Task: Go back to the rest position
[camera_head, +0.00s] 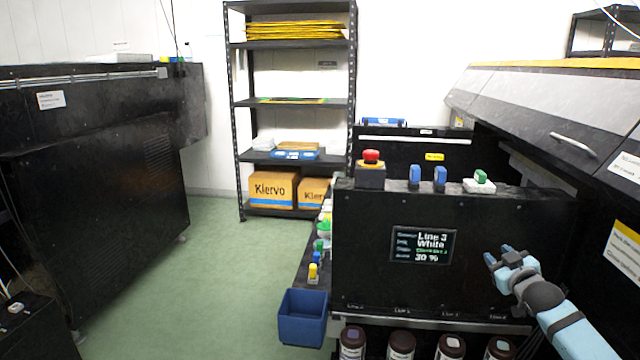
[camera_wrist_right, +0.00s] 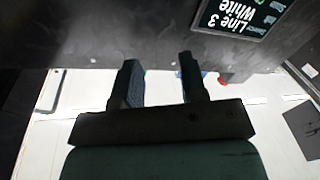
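My right gripper (camera_head: 498,257) is in front of the black machine panel (camera_head: 370,285), to the right of its small screen (camera_head: 423,246) reading "Line 3 White" and "30 %". In the right wrist view its two fingers (camera_wrist_right: 162,80) stand apart with nothing between them. The same screen (camera_wrist_right: 240,15) shows there at the top right, upside down. My left gripper is in neither view. Several dark bottles with pale labels (camera_head: 401,345) stand in a row below the panel, cut off by the lower edge of the head view.
A blue bin (camera_head: 303,317) hangs at the panel's lower left. A red button (camera_head: 371,157) and blue and green caps (camera_head: 440,176) sit on top of the machine. A shelf (camera_head: 293,101) stands at the back. Green floor (camera_head: 200,290) lies open at the left, beside a black cabinet (camera_head: 100,200).

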